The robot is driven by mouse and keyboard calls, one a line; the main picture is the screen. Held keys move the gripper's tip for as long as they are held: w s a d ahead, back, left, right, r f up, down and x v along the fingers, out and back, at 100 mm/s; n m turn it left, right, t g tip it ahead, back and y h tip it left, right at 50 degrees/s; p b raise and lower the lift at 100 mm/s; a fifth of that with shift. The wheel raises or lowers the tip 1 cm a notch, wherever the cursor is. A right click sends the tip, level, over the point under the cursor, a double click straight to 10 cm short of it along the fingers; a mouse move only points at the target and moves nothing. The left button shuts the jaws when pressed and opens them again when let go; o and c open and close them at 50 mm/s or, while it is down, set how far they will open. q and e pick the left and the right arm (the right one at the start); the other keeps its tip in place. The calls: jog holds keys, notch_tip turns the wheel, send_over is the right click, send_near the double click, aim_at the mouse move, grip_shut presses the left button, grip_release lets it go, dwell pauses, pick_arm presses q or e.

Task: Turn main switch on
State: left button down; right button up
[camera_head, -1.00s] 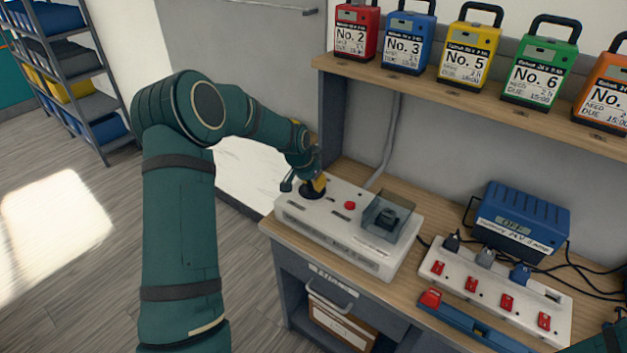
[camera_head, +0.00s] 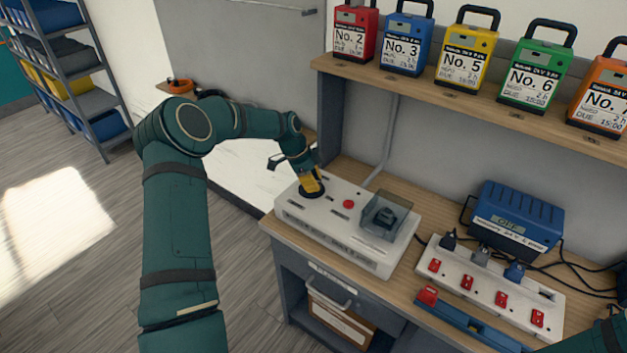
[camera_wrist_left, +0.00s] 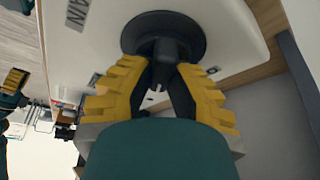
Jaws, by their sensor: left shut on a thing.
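The main switch is a black rotary knob on a round dark base (camera_wrist_left: 160,38), on the white control box (camera_head: 330,230). In the wrist view a label partly reading "MAIN" lies beside the base. My left gripper (camera_head: 311,186) is at the knob at the box's left end. Its yellow ridged fingers (camera_wrist_left: 160,85) are closed around the knob's stem, one on each side. In the head view the gripper hides most of the knob. My right gripper (camera_wrist_left: 14,82) seems to show partly at the left edge of the wrist view, too cropped to judge.
A red button (camera_head: 348,204) and a clear-covered black switch (camera_head: 384,216) sit right of the gripper. A power strip (camera_head: 490,285) with red switches and a blue charger (camera_head: 515,221) stand further right. The shelf (camera_head: 470,100) with numbered battery packs overhangs the bench.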

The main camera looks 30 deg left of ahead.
pick_arm(q)
jog(key=m+g, duration=0.1)
jog(key=m, duration=0.2)
jog(key=m+g, duration=0.1)
jog(key=m, duration=0.1)
jog(key=shift+s+f+m, duration=0.1)
jog(key=shift+s+m, duration=0.1)
jog(key=shift+m, duration=0.2)
dwell(0.4)
jog(key=c, duration=0.9)
grip_release()
jog(key=v, duration=1.2)
jog(key=shift+w, duration=0.2)
jog(key=shift+a, duration=0.1)
